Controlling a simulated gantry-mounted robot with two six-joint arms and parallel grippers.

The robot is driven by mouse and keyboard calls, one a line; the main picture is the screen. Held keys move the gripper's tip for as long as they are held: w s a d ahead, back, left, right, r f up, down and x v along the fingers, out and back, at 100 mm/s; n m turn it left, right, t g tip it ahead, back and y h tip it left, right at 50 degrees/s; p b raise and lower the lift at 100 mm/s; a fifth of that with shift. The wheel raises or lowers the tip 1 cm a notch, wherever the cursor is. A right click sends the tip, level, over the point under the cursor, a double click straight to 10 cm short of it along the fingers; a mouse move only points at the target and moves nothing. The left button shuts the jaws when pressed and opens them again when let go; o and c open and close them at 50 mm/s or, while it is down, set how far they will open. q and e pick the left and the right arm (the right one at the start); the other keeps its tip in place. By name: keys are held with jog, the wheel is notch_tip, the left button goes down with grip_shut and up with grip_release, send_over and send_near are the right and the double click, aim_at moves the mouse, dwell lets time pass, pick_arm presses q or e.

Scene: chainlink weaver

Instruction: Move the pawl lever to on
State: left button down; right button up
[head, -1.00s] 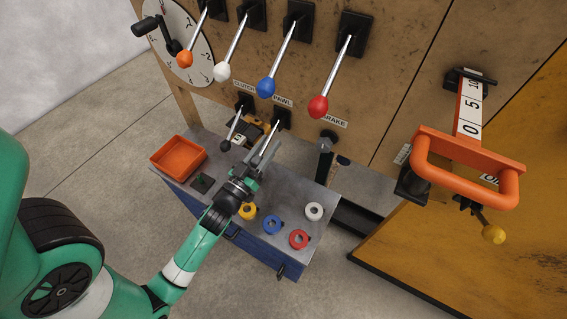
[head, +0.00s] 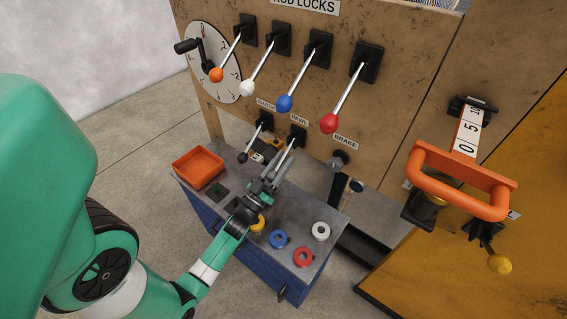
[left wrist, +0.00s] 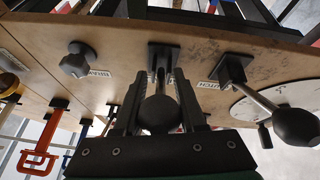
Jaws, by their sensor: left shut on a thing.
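The pawl lever (head: 285,155) is a silver rod coming out of a black mount under the PAWL label (head: 299,119) on the wooden panel. It slants down and out from the panel. My left gripper (head: 274,171) is at its lower end, with its fingers around it; the knob is hard to see there. In the left wrist view, the lever's round black knob (left wrist: 160,113) sits between the two fingers of my left gripper (left wrist: 160,100), which is shut on it. My right gripper is in neither view.
The clutch lever (head: 254,141) with a dark knob is close on the left, the brake knob (head: 339,159) on the right. Orange, white, blue and red-tipped levers (head: 342,98) hang above. A bench below holds an orange tray (head: 199,168) and several coloured rings (head: 303,257).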

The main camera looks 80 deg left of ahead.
pick_arm(q)
jog(key=shift+f, duration=0.2)
jog(key=shift+c, duration=2.3)
grip_release()
jog(key=shift+s+d, duration=0.1)
jog(key=shift+s, duration=0.1)
jog(key=s+d+f+p, duration=0.1)
jog(key=s+d+p, duration=0.3)
jog(key=s+d, duration=0.5)
jog(key=shift+s+d+f+p, duration=0.15)
jog(key=shift+s+p, duration=0.25)
jog(key=shift+s, duration=0.5)
